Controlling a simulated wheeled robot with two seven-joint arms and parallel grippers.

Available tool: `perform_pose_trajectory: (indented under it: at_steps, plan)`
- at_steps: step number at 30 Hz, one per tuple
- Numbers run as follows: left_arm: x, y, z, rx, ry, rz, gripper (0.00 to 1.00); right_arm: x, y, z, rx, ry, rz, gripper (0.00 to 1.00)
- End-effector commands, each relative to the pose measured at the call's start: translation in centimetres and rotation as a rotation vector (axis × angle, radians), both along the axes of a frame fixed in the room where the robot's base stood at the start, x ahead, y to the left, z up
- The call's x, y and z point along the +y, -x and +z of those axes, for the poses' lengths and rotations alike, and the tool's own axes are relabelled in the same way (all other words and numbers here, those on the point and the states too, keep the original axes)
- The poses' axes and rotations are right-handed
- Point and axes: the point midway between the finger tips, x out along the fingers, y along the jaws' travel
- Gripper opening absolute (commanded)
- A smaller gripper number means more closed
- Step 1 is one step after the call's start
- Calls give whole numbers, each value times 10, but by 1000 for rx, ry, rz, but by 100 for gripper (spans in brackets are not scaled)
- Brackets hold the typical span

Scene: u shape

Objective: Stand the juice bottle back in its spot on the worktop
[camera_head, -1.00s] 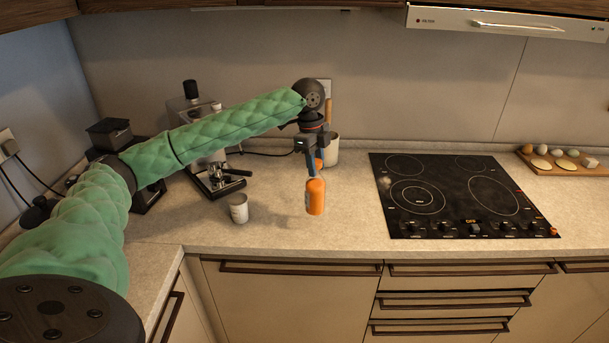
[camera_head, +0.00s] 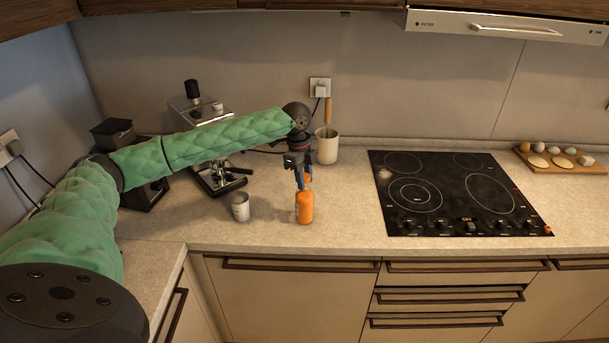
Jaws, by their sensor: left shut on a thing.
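The orange juice bottle (camera_head: 304,208) is upright at the worktop (camera_head: 345,215), near its front edge and left of the cooktop. My left gripper (camera_head: 304,182) points down from above and is shut on the upper part of the bottle. The fingers cover part of the bottle's top. The bottle's base looks level with or very close to the worktop; I cannot tell whether it touches. My right gripper is not in view.
A small metal cup (camera_head: 240,207) stands left of the bottle. An espresso machine (camera_head: 215,170) is behind it. A beige utensil pot (camera_head: 327,147) stands near the wall. The black cooktop (camera_head: 455,195) lies to the right, with a board of eggs (camera_head: 560,160) beyond.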

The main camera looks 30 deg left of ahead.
Motion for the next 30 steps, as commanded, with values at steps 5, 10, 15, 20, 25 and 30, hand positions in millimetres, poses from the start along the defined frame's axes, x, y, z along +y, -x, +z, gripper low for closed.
perform_pose_trajectory:
  at_steps: [5, 10, 15, 20, 25, 30]
  plan:
    - [0, -1, 0, -2, 1, 0, 0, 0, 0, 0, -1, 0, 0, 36]
    - [0, 0, -1, -1, 1, 0, 0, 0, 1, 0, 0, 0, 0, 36]
    - [0, 0, -2, -1, 1, 0, 51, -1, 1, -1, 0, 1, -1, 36]
    - [0, 0, -2, -1, 1, 0, 51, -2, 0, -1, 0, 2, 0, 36]
    - [0, -1, 1, -2, 1, 0, 51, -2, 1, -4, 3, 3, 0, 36]
    - [3, -1, 20, -4, 1, 1, 51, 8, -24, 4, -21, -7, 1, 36]
